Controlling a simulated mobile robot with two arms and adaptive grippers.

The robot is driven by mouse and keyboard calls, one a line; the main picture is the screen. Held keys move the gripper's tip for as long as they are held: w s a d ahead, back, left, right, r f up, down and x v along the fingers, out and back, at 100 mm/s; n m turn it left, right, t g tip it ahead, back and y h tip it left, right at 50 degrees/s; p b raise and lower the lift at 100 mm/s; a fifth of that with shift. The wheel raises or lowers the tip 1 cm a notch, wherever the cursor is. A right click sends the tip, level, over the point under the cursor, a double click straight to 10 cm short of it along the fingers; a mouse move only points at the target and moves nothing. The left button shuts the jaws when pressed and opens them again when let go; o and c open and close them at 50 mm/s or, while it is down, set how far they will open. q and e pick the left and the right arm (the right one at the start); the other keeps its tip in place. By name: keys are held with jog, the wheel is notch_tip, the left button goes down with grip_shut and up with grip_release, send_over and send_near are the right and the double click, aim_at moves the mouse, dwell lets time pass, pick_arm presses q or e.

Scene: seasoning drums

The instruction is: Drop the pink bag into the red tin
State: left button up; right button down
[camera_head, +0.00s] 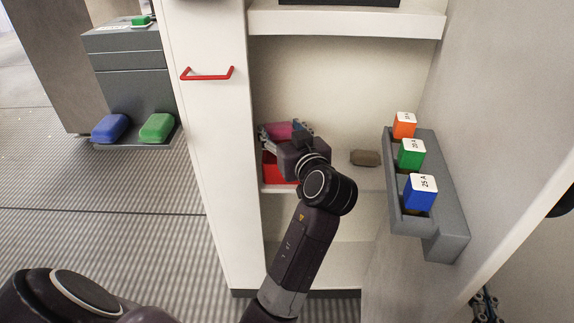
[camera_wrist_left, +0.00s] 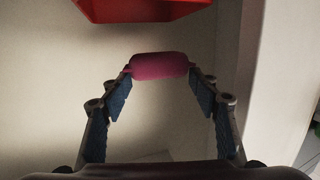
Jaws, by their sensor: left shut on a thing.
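My left gripper (camera_head: 286,131) reaches into the white cabinet and is shut on the pink bag (camera_head: 277,130). In the left wrist view the bag (camera_wrist_left: 159,65) sits between the two fingertips (camera_wrist_left: 160,74). The red tin (camera_head: 280,169) stands on the cabinet shelf, partly hidden by my left gripper. In the head view the bag shows above the tin. In the left wrist view the tin (camera_wrist_left: 142,10) is at the top edge, apart from the bag in the picture. My right gripper (camera_head: 485,304) shows only in part at the lower right; its opening cannot be made out.
A brown block (camera_head: 365,158) lies on the shelf right of my left gripper. A grey rack (camera_head: 453,213) on the right holds orange, green and blue boxes. Blue (camera_head: 110,128) and green (camera_head: 157,128) bags lie on a grey stand.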

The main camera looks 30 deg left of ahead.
dwell(0.3)
pick_arm(q)
jog(key=o, duration=1.2)
jog(key=shift+o, duration=0.2)
